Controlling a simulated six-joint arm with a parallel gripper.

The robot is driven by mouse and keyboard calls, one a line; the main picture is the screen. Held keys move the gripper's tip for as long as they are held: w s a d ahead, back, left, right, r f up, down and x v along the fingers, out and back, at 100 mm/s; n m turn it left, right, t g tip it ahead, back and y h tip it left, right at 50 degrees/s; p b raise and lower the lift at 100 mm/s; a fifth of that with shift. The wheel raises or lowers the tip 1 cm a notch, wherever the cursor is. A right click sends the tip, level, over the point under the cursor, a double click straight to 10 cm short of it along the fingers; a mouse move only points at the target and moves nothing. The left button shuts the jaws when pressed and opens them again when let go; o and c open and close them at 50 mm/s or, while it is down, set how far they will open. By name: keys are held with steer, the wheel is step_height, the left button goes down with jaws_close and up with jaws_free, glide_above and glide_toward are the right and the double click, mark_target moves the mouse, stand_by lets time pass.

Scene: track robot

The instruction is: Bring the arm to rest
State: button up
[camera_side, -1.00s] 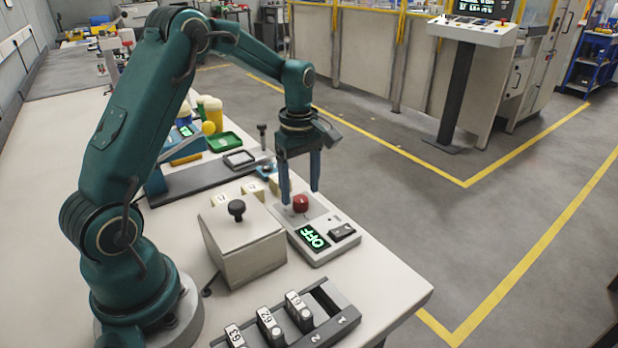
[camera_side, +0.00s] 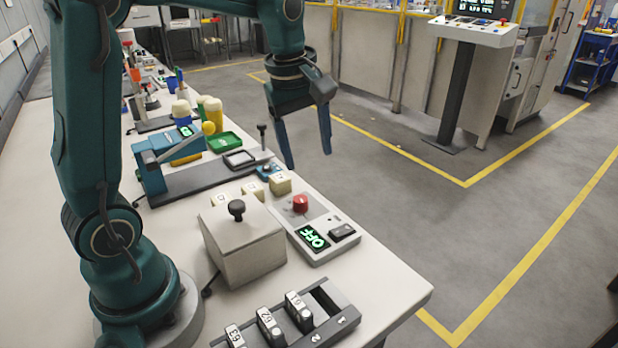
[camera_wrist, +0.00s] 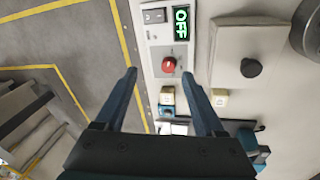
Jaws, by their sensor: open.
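My gripper (camera_side: 308,158) is open and empty, raised in the air above the far right edge of the bench, with its fingers pointing down. In the wrist view my gripper (camera_wrist: 163,78) shows two dark fingers spread apart with nothing held between them. Below and nearer the camera is the control box (camera_side: 325,250) with a red button (camera_side: 300,203) and a green display (camera_side: 313,237) reading OFF. The red button (camera_wrist: 168,65) also shows in the wrist view, ahead between the fingers. The fingers are clear of the box and the button.
A beige box with a black knob (camera_side: 245,250) stands beside the control box. A rack of numbered blocks (camera_side: 290,320) lies at the front. Small cream blocks (camera_side: 280,183), a blue device (camera_side: 165,160) and a green tray (camera_side: 225,142) stand farther back.

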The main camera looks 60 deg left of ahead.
steer(key=s+d+r+m+t, duration=0.2)
steer(key=s+d+r+m, duration=0.3)
steer(key=s, duration=0.3)
steer(key=s+d+f+m+t, duration=0.1)
steer(key=s+f+m, duration=0.4)
steer(key=m, duration=0.5)
steer(key=shift+s+d+f+h, duration=0.35)
steer(key=shift+s+d, duration=0.2)
steer(key=shift+s, duration=0.15)
steer(key=o, duration=0.5)
steer(key=shift+c, duration=0.2)
step_height(320, 180, up, 7)
steer(key=n+g, duration=0.6)
steer(key=n, duration=1.1)
glide_above(232, 201)
step_height(232, 201, down, 10)
steer(key=shift+f, duration=0.15)
steer(key=shift+w, duration=0.1)
